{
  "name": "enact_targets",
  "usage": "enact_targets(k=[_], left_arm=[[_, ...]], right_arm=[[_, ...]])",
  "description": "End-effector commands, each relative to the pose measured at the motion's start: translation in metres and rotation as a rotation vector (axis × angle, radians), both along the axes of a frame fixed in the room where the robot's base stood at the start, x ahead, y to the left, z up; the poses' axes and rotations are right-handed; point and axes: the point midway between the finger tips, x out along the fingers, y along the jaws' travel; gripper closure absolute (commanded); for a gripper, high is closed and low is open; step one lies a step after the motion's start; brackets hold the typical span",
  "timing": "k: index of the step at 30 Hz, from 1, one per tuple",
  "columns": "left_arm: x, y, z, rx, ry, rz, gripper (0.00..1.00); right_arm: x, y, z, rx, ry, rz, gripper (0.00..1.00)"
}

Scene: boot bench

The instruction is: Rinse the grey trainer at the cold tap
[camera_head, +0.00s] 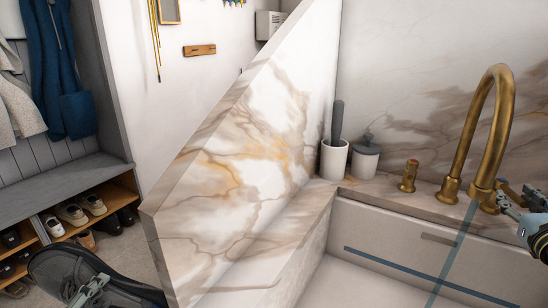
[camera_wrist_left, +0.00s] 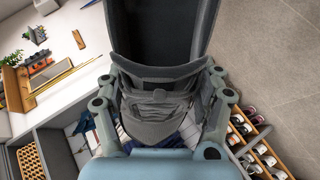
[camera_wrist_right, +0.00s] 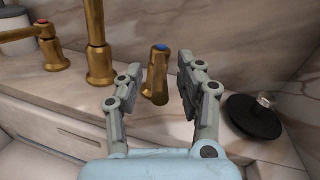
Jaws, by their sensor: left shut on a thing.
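The grey trainer (camera_head: 115,292) is at the lower left of the head view, left of the marble partition and away from the basin. In the left wrist view my left gripper (camera_wrist_left: 160,95) is shut on the trainer, a finger on each side. The cold tap handle (camera_wrist_right: 156,78), brass with a blue top, is between the spread fingers of my right gripper (camera_wrist_right: 158,85); I cannot tell whether they touch it. My right gripper also shows at the head view's right edge (camera_head: 515,200). A pale bluish strip (camera_head: 455,250), apparently water, runs down from the brass spout (camera_head: 487,165).
The tall marble partition (camera_head: 235,170) stands between the trainer and the basin (camera_head: 370,280). A red-topped handle (camera_head: 409,176), a white cup (camera_head: 334,160) and a lidded jar (camera_head: 365,160) stand on the ledge. A black plug (camera_wrist_right: 254,116) lies right of the right gripper.

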Motion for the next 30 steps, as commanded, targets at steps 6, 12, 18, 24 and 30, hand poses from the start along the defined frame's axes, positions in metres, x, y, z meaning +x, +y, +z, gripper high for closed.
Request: enact_targets(k=[6, 12, 18, 24, 30], left_arm=[[0.001, 0.000, 0.001, 0.000, -0.002, -0.001, 0.76], [0.001, 0.000, 0.001, 0.000, -0.002, -0.001, 0.76], [0.001, 0.000, 0.001, 0.000, -0.002, -0.001, 0.76], [0.001, 0.000, 0.004, 0.000, -0.003, 0.000, 0.76], [0.003, 0.000, 0.032, 0.000, -0.010, -0.001, 0.76]], right_arm=[[0.000, 0.000, 0.000, 0.001, 0.000, 0.000, 0.76], [0.000, 0.000, 0.000, 0.001, 0.000, 0.000, 1.00], [0.000, 0.000, 0.000, 0.001, -0.001, 0.000, 1.00], [0.000, 0.001, 0.001, 0.002, -0.002, -0.007, 1.00], [0.005, 0.011, 0.006, 0.007, -0.004, -0.123, 1.00]])
